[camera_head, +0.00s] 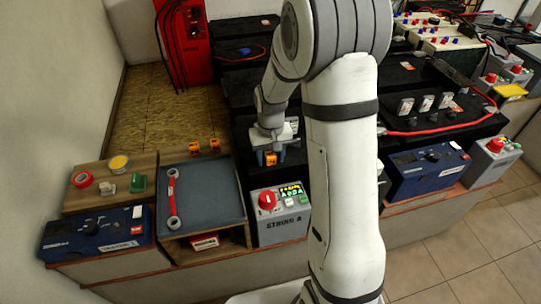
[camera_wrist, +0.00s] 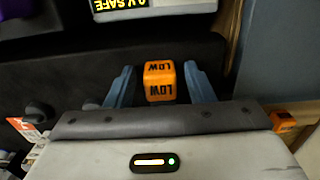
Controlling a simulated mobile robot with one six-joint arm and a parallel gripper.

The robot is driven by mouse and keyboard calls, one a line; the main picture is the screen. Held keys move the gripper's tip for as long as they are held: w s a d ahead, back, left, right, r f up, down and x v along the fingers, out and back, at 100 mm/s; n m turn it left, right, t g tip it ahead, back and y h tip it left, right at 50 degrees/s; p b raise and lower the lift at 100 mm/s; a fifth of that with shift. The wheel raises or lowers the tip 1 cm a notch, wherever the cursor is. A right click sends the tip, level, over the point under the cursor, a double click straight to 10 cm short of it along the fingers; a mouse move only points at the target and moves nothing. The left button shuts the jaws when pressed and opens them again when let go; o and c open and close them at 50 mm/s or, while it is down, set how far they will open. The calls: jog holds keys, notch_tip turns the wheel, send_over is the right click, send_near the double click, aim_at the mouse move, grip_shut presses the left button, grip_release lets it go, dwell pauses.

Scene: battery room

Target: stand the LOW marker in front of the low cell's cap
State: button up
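The orange LOW marker (camera_wrist: 159,82) shows in the wrist view between my gripper's two blue fingers, with its black lettering facing me. My gripper (camera_wrist: 160,86) is open, and a dark gap shows on each side of the marker. In the head view the marker (camera_head: 271,159) shows below my gripper (camera_head: 268,157), over the black battery case behind the STRING A box. Whether it rests on the case or is lifted, I cannot tell. Dark round caps (camera_wrist: 38,112) show at the left of the wrist view; which belongs to the low cell is unclear.
Two other orange markers (camera_head: 194,148) (camera_head: 214,144) stand left, near the blue-grey tray (camera_head: 238,213). The grey STRING A box (camera_head: 278,224) with a red knob is just in front. Black batteries (camera_head: 245,50) lie behind. My arm hides part of the battery row.

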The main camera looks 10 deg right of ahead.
aim_at(271, 156)
notch_tip(271, 156, up, 11)
jog(key=p, duration=0.2)
jog(key=s+r+t, duration=0.1)
jog(key=s+r, duration=0.2)
jog(key=s, duration=0.7)
jog(key=s+r+t, duration=0.1)
jog(key=s+r, duration=0.2)
jog(key=s, duration=0.7)
jog(key=shift+s+r, duration=0.15)
jog(key=shift+s, duration=0.05)
jog(key=shift+a, duration=0.1)
